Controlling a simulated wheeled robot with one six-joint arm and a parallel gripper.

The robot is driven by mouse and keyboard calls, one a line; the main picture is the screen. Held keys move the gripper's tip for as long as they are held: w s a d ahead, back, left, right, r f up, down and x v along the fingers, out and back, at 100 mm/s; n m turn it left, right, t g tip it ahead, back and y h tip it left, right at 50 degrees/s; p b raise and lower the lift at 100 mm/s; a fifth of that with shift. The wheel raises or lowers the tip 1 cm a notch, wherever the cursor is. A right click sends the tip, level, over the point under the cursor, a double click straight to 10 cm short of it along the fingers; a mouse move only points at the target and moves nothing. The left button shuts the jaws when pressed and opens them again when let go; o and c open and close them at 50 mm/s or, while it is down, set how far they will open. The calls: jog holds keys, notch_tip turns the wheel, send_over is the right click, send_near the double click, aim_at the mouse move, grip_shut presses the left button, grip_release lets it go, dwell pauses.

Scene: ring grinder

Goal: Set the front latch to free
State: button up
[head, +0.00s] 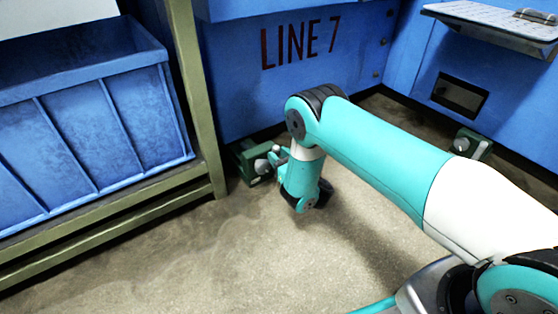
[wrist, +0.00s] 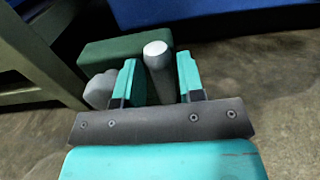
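A latch with a dark green block (wrist: 108,50) and a light grey round-ended lever (wrist: 158,62) is straight ahead in the wrist view. In the head view its green block (head: 254,158) sits low at the foot of the blue machine, partly hidden by my arm. My gripper (wrist: 157,78) is open, with one teal finger on each side of the lever and a visible gap on both sides. A second grey rounded part (wrist: 100,90) lies left of the left finger. In the head view my gripper (head: 278,156) is small and partly hidden.
A green post and rack (head: 196,95) holding a blue bin (head: 95,125) stand close to the left of the latch. The blue machine (head: 300,75) marked LINE 7 rises behind. Another green block (head: 472,144) sits at its foot on the right. The floor in front is clear.

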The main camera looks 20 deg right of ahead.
grip_shut()
jog(key=shift+r+p, duration=0.1)
jog(key=shift+p, duration=0.25)
jog(key=p, duration=0.3)
jog(key=shift+s+r, duration=0.1)
jog(key=t+p, duration=0.1)
jog(key=p, duration=0.2)
jog(key=shift+s+d, duration=0.1)
jog(key=shift+s, duration=0.1)
jog(key=shift+s+d+f+t+y+p, duration=0.15)
jog(key=shift+s+f+t+y+p, duration=0.2)
jog(key=shift+f+t, duration=0.45)
jog(key=shift+r, duration=0.1)
